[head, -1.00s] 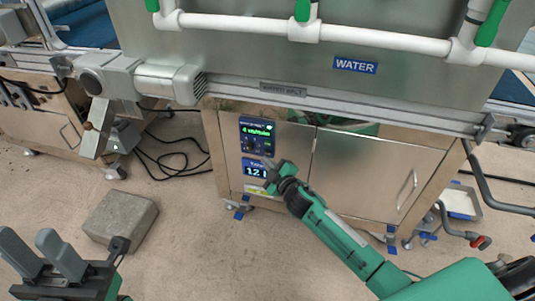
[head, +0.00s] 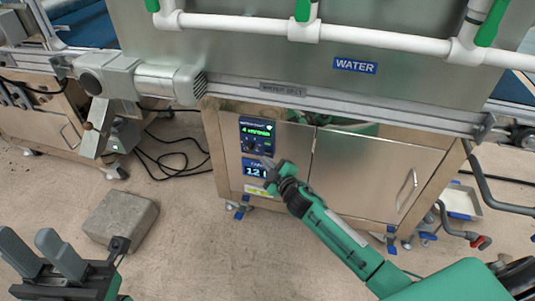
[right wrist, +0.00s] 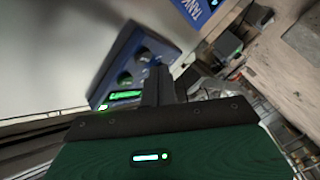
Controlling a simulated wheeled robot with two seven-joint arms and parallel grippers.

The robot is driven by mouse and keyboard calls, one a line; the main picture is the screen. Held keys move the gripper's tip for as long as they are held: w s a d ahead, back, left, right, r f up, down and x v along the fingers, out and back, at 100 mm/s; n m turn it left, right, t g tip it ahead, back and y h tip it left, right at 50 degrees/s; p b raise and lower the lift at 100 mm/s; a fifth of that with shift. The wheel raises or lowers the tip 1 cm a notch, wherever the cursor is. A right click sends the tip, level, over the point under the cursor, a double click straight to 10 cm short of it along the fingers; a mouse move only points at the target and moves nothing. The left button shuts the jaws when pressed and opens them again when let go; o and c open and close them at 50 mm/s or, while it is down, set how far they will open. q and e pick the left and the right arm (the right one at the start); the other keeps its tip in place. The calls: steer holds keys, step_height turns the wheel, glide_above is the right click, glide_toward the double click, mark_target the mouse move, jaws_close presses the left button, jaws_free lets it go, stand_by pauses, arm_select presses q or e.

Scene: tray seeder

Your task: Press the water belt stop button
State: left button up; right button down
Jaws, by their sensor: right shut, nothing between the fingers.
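The water belt control panel (head: 257,133) is a dark blue plate with a green-lit display, on the upper left of the steel cabinet front under the WATER sign. It also shows in the right wrist view (right wrist: 128,62), with dark round controls and a green light near its display. My right gripper (head: 267,162) is shut and empty, its tips at the panel's lower edge in the head view. In the right wrist view its fingers (right wrist: 156,84) overlap the panel's near side and hide part of it. I cannot tell whether they touch, or which control is the stop button. My left gripper (head: 42,254) is open and empty at lower left.
The blue tank display (head: 254,169) sits just below the panel, partly behind my right gripper. The steel cabinet (head: 360,172) has a door handle at right. A grey block (head: 120,218) lies on the floor. The belt's metal rail (head: 350,107) runs above the cabinet.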

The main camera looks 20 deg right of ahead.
steer(key=shift+w, duration=0.1)
steer(key=shift+w+d, duration=0.2)
steer(key=shift+w, duration=0.05)
steer(key=shift+w+d, duration=0.25)
steer(key=shift+w, duration=0.1)
stand_by(0.8)
steer(key=shift+s+a, duration=0.1)
steer(key=shift+s, duration=0.05)
steer(key=shift+s+a+p, duration=0.35)
steer(key=shift+s+p, duration=0.1)
steer(key=shift+s, duration=0.1)
steer(key=s+a, duration=0.1)
steer(key=s, duration=0.1)
steer(key=s+a+p, duration=0.1)
steer(key=s, duration=0.1)
steer(key=shift+a, duration=0.4)
stand_by(0.3)
